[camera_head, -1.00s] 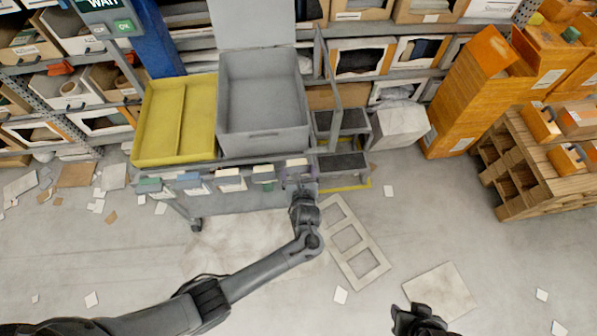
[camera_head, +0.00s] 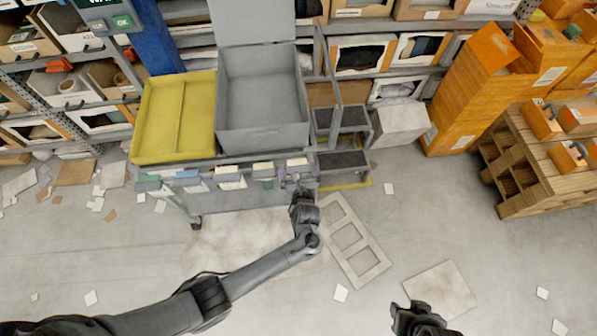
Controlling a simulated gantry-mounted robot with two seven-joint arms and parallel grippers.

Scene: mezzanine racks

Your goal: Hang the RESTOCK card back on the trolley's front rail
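The grey trolley carries a front rail (camera_head: 210,163) along its near edge. Several small cards hang from it, among them a blue-topped one (camera_head: 188,178), a white one (camera_head: 230,178) and a green-topped one (camera_head: 263,173). At the rail's right end is a pale card (camera_head: 297,166) with a bit of purple beside it. My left gripper (camera_head: 299,184) is right at this end card, seen from behind. Its fingers are too small and covered to show whether they hold the card. No lettering is readable, so I cannot tell which card is RESTOCK. My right gripper (camera_head: 420,316) is low at the frame's bottom, far from the rail.
A yellow tray (camera_head: 150,140) and a grey bin (camera_head: 262,140) sit on the trolley. Dark steps (camera_head: 342,160) stand close to its right. A flat pale frame (camera_head: 365,262) and loose papers lie on the floor. A wooden pallet (camera_head: 515,175) with orange boxes stands at right.

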